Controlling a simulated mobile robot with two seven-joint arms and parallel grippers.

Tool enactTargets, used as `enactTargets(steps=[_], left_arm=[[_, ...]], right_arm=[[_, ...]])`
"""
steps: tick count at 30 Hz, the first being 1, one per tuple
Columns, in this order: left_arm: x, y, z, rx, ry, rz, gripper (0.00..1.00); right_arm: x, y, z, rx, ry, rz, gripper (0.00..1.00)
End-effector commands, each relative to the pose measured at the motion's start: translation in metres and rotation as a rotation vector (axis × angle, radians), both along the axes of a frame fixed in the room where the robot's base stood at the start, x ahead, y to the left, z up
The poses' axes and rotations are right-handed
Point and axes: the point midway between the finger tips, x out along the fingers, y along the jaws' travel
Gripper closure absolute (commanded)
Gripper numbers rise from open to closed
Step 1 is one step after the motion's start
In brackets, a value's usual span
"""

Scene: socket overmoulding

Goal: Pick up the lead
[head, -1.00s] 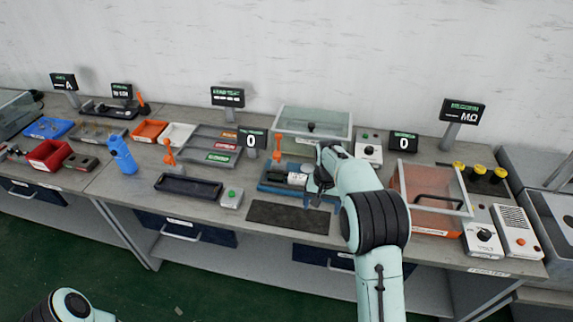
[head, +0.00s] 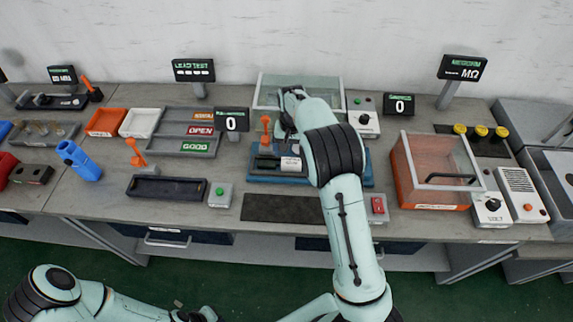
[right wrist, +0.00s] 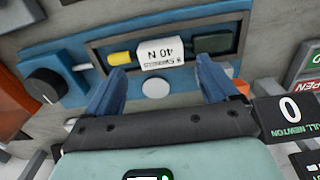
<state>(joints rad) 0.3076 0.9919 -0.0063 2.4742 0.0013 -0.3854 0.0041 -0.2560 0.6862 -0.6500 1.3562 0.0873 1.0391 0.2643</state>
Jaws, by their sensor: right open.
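I cannot pick out a lead for certain. A blue pull-test station (head: 258,179) stands mid-bench, with a white piece marked 40 N (head: 290,163) in its dark recess. In the right wrist view, this white piece (right wrist: 160,53) lies between a yellow piece (right wrist: 120,58) and a dark green block (right wrist: 213,44). My right gripper (right wrist: 157,86) is open and empty, its blue fingers apart in front of the station. In the head view its fingers are hidden behind my arm. My left arm is at the lower left; its fingers do not show.
An orange lever (head: 265,130) rises at the station's left. A glass-lidded box (head: 268,90) stands behind, and an orange clear-lidded box (head: 436,207) stands to the right. A dark mat (head: 280,208) lies in front. A black knob (right wrist: 44,87) shows in the right wrist view.

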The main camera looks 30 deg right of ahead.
Motion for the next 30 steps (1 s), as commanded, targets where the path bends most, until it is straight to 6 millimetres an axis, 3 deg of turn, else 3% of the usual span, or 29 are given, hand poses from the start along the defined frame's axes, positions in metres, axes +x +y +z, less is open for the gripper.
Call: enactTargets(steps=[8, 16, 26, 30], left_arm=[[0.001, 0.0, 0.0, 0.001, -0.002, 0.0, 1.0], [0.003, 0.0, 0.001, 0.0, -0.003, 0.0, 1.0], [0.002, 0.0, 0.001, 0.0, -0.003, 0.0, 1.0], [0.002, 0.0, 0.001, 0.0, -0.003, 0.0, 1.0]], right_arm=[[0.001, -0.001, -0.023, 0.0, 0.0, 0.0, 0.13], [0.0, -0.004, -0.062, -0.001, 0.001, 0.0, 0.13], [0.001, -0.003, -0.069, 0.001, -0.003, 0.0, 0.13], [0.001, -0.004, -0.069, 0.0, -0.002, 0.0, 0.58]])
